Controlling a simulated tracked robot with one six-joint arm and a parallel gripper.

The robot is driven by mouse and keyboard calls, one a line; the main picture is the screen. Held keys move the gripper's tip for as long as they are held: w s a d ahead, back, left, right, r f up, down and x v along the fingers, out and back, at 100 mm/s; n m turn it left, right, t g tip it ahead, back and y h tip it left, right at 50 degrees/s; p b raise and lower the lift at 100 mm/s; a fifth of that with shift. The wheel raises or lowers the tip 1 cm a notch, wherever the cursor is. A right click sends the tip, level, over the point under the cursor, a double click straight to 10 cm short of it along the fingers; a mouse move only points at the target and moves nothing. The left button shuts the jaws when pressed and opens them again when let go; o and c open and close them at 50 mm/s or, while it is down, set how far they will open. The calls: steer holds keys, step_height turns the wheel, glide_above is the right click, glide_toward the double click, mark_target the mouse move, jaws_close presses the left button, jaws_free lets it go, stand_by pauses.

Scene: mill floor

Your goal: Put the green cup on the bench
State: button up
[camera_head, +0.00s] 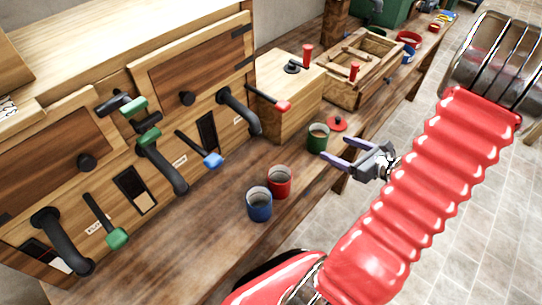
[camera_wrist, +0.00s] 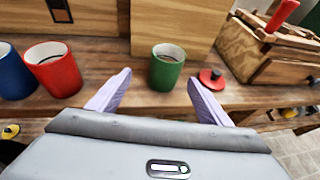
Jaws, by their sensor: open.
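The green cup (camera_head: 318,138) stands upright on the wooden bench (camera_head: 225,235), close to the wooden box. In the wrist view the green cup (camera_wrist: 166,67) stands ahead of my gripper, between the lines of its two fingers. My gripper (camera_head: 334,152) is open, with its purple fingers spread. In the wrist view its fingertips (camera_wrist: 157,80) are apart and nothing is between them. The gripper is at the bench's front edge, a little to the right of the cup in the head view. Whether the fingertips reach beside the cup is hard to tell.
A red cup (camera_head: 280,182) and a blue cup (camera_head: 259,204) stand nearby on the bench. A red lid (camera_head: 337,124) lies right beside the green cup. A wooden box (camera_head: 289,97) with a red-knobbed lever is behind it. Levered cabinets (camera_head: 190,70) line the back.

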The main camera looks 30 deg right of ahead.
steer(key=w+a+r+n+g+y, duration=0.15)
steer(key=a+r+n+g, duration=0.3)
steer(key=a+n, duration=0.6)
steer(key=a+r+n+g+y, duration=0.3)
steer(key=a+r+n, duration=0.3)
steer(key=a, duration=0.8)
steer(key=s+a+r+n+h, duration=0.6)
steer(key=r+n, duration=0.4)
steer(key=n, duration=0.7)
steer(key=shift+s+a, duration=0.7)
steer(key=shift+a, duration=0.1)
steer(key=shift+n, duration=0.25)
